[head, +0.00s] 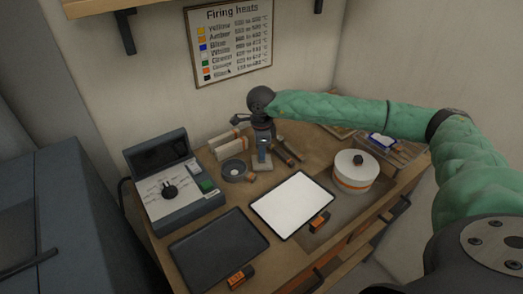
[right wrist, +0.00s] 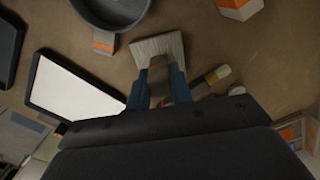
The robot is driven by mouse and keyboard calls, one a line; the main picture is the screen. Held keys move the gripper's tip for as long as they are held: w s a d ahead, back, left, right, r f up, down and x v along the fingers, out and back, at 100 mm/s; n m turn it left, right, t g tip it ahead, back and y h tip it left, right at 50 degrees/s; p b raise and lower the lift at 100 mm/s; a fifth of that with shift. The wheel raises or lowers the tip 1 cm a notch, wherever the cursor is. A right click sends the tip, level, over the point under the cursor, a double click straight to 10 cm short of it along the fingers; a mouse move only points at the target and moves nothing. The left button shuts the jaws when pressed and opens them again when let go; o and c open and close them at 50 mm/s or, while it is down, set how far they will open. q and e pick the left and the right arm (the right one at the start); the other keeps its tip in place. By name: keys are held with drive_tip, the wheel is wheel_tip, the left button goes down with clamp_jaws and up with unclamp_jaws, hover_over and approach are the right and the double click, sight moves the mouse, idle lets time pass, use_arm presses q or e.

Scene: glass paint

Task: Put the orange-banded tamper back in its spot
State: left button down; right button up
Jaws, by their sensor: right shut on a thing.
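My right gripper (head: 263,150) points down over the worktop, behind the white panel. In the right wrist view its two blue fingers (right wrist: 159,82) are shut on the upright grip of a tamper (right wrist: 158,46) with a pale square foot. The foot also shows under the gripper in the head view (head: 261,164). I cannot tell whether the foot touches the worktop. My left gripper is not in view.
The white panel (head: 292,204), black tray (head: 218,248), grey control box (head: 172,190) and white drum (head: 354,171) crowd the worktop. Pale blocks (head: 231,146) stand behind.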

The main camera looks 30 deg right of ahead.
drive_tip(key=shift+f+b, duration=0.25)
drive_tip(key=shift+b, duration=0.2)
idle(0.6)
drive_tip(key=o, duration=1)
wheel_tip(320, 180, up, 6)
drive_tip(key=b, duration=0.2)
drive_tip(key=shift+r+b, duration=0.1)
drive_tip(key=shift+b, duration=0.25)
drive_tip(key=shift+r, duration=0.8)
